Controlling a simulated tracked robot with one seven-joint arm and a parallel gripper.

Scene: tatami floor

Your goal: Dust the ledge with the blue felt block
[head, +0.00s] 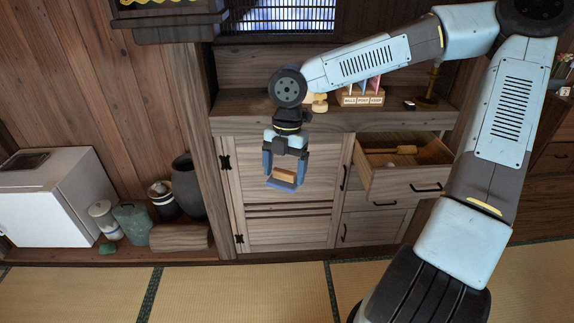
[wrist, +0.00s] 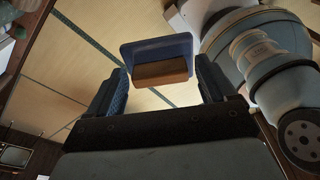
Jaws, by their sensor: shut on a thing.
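My gripper (head: 284,169) hangs pointing down in front of the cabinet doors, below the level of the wooden ledge (head: 250,121) and apart from it. It is shut on the blue felt block, which has a blue base (head: 281,185) and a brown wooden grip (head: 285,176). In the wrist view the block's wooden grip (wrist: 160,73) sits between the two dark fingers, with the blue base (wrist: 157,48) beyond it. Part of the ledge's surface is hidden behind my arm.
On the ledge stand a lettered card holder (head: 362,100), a small wooden object (head: 318,103) and a brass stand (head: 430,88). An open drawer (head: 405,180) juts out at right. Jars, a dark pot (head: 187,186) and a white box (head: 45,200) stand left. Tatami (head: 240,290) lies clear in front.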

